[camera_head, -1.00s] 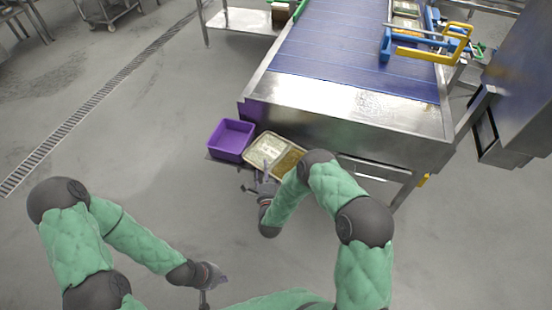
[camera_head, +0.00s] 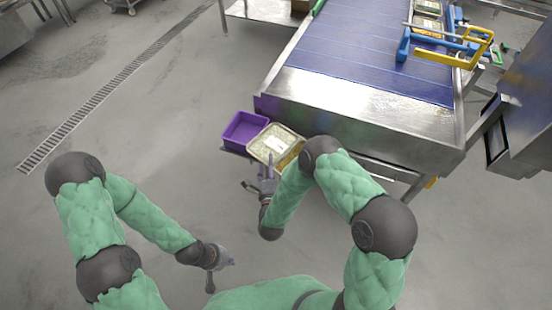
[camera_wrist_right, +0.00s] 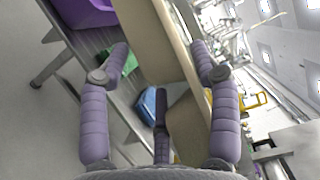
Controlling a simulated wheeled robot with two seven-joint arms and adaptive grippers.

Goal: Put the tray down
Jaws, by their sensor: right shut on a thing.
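The tray (camera_head: 258,149) is a shallow beige container with pale and orange-brown food in it, near the conveyor's front corner in the head view. My right gripper (camera_head: 267,172) is shut on its near edge. In the right wrist view, the beige tray wall (camera_wrist_right: 150,45) stands between the two purple-padded fingers (camera_wrist_right: 160,70). My right arm covers the tray's right part in the head view. I cannot tell whether the tray touches a surface below. My left gripper (camera_head: 212,272) hangs low at the bottom of the head view, away from the tray; its finger opening is unclear.
A purple bin (camera_head: 232,141) sits directly left of the tray; its edge also shows in the wrist view (camera_wrist_right: 75,12). The blue-belted conveyor (camera_head: 360,70) with a steel end (camera_head: 365,103) lies just beyond. Open floor (camera_head: 150,120) is on the left.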

